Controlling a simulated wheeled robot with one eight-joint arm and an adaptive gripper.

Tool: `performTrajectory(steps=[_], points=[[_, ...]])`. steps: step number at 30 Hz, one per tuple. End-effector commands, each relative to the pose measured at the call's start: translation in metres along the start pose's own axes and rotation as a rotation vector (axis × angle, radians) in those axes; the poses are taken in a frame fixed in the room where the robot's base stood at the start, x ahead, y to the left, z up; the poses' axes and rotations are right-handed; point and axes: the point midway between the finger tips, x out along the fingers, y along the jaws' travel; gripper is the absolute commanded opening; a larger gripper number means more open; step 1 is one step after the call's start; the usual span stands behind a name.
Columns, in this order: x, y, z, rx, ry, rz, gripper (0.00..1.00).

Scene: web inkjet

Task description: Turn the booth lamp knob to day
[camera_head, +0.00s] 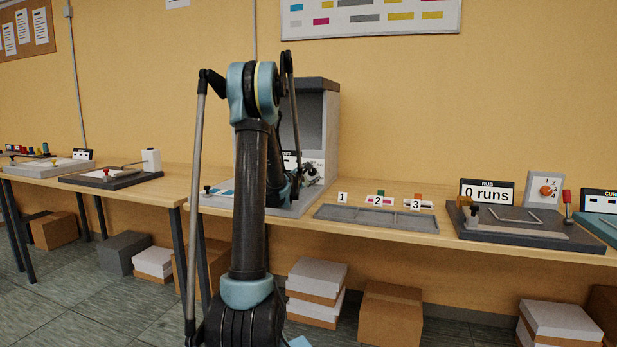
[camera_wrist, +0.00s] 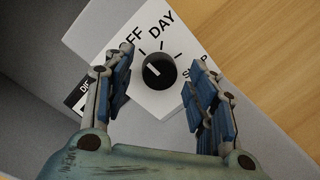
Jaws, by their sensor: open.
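The black lamp knob (camera_wrist: 160,71) sits on a white plate (camera_wrist: 181,107) in the wrist view. A white pointer line on its left side points up and left, towards the OFF side. DAY is printed above the knob. OFF is partly hidden by the left finger, and a third label by the right finger. My gripper (camera_wrist: 160,64) is open, with its blue-padded fingers on either side of the knob in the picture. I cannot tell whether they touch it. In the head view, my gripper (camera_head: 309,176) is at the grey booth (camera_head: 327,130), partly hidden by my arm.
A grey tray (camera_head: 380,219) with numbered cards stands right of the booth. Further right are a dark rub station (camera_head: 530,233) and a dial plate (camera_head: 543,189). Another table with devices is at left. Boxes (camera_head: 390,310) lie under the table.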

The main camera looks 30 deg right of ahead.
Motion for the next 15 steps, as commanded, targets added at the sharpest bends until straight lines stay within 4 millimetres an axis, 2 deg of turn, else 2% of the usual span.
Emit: performTrajectory(steps=[9,11,15], points=[[0.0025,0.0,-0.0002,0.0,0.0,0.0,0.52],[0.0024,0.0001,-0.0002,0.0,0.0,0.0,0.41],[0.0023,0.0001,-0.0003,0.0,0.0,0.0,0.09]])
